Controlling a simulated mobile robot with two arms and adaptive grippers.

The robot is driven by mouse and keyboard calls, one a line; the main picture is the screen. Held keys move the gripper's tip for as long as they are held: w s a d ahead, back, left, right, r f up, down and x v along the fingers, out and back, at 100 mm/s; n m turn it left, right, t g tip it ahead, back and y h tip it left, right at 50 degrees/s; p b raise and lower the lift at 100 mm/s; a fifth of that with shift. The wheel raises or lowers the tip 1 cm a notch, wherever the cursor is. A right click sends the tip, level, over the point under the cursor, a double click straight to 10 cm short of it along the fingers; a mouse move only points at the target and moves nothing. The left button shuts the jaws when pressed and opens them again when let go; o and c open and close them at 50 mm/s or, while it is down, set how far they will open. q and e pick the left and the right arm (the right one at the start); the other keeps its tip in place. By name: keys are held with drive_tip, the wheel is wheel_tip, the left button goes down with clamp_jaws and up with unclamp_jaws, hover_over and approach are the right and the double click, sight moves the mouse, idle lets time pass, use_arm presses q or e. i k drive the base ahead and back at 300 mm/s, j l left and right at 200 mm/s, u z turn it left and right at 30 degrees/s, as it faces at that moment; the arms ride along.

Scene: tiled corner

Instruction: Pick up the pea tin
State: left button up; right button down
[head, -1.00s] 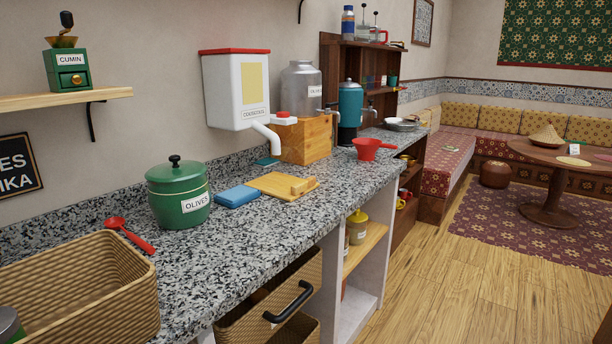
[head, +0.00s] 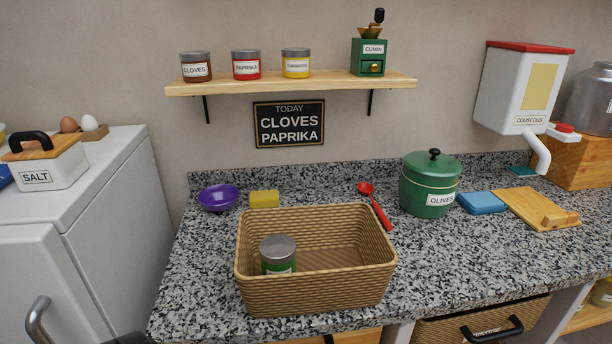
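A green tin with a grey lid (head: 278,256) stands upright inside a woven basket (head: 345,290) on the counter, near the basket's left end. The basket's front wall hides the tin's lower part, and its label is mostly hidden, so I cannot read it. It is the only tin in the basket.
A purple bowl (head: 218,197), yellow sponge (head: 265,199), red spoon (head: 376,206) and green olives pot (head: 430,184) stand behind or beside the basket. A shelf (head: 330,84) with spice jars hangs above. Granite counter (head: 440,262) right of the basket is clear.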

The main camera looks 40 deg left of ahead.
sight(277, 252)
drive_tip(key=u, duration=1.6)
drive_tip(key=i+l+u, duration=0.1)
drive_tip(key=l+u, duration=0.15)
drive_tip(key=l, duration=1)
drive_tip(key=l+u, duration=0.25)
drive_tip(key=l, duration=1)
